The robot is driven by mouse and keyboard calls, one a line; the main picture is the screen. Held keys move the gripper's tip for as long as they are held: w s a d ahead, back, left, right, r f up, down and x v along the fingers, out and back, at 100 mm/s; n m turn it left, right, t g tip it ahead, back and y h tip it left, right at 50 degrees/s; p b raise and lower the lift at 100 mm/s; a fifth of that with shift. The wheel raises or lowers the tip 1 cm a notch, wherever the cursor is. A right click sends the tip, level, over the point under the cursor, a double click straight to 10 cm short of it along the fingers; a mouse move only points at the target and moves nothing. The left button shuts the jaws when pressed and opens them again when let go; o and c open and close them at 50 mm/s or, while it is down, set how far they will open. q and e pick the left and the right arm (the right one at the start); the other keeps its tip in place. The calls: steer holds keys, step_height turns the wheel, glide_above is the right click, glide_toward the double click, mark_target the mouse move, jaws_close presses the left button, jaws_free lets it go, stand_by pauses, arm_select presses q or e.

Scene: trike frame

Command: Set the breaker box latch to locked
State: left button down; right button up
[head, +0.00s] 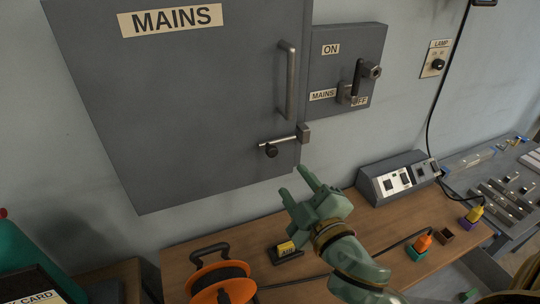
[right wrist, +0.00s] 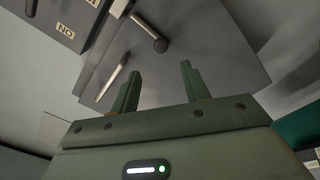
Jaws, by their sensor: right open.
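The breaker box (head: 180,100) is a grey door labelled MAINS on the wall. Its latch (head: 280,141) is a pale horizontal rod with a dark round knob at the lower right of the door. The rod's right end meets a small block (head: 304,132) at the door edge; I cannot tell how far it enters. The latch also shows in the right wrist view (right wrist: 148,34), upside down. My right gripper (head: 293,182) is open and empty, below and slightly right of the latch, apart from it. It shows in the right wrist view (right wrist: 160,72). My left gripper is out of view.
A vertical door handle (head: 287,80) is above the latch. A switch box (head: 345,70) with a lever stands right of the door. The wooden bench (head: 185,265) below holds an orange cable reel (head: 225,288), a grey console (head: 398,178) and small coloured holders.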

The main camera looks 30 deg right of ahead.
mark_target(273, 154)
steer(key=w, duration=0.8)
steer(key=w+p, duration=0.1)
steer(key=w, duration=0.3)
steer(key=shift+w+d+f, duration=0.1)
steer(key=shift+w+d, duration=0.15)
steer(key=shift+s, duration=0.1)
jaws_close()
